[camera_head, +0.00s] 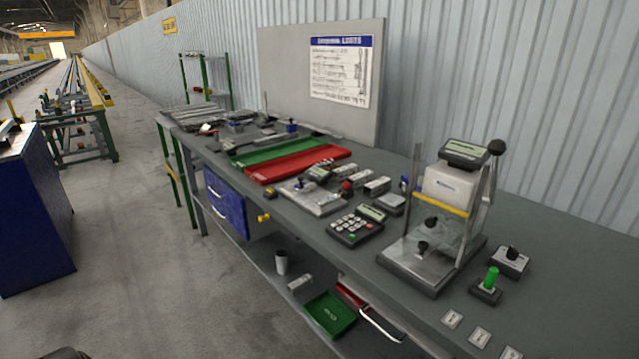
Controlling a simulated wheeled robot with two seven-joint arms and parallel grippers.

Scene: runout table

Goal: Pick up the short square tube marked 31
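Several short grey metal pieces that look like square tubes lie on the bench behind the grey instrument plate. A further short grey block (300,281) lies on the lower shelf. Any marks on them are too small to read, so I cannot tell which is marked 31.
The bench (560,235) holds a red tray (298,163), a green tray (266,151), a keypad device (356,226) and a tall clear-guarded test machine (440,215). The shelf below has a green bin (330,314) and a cup (281,262). A blue cabinet (35,215) stands left; floor between is clear.

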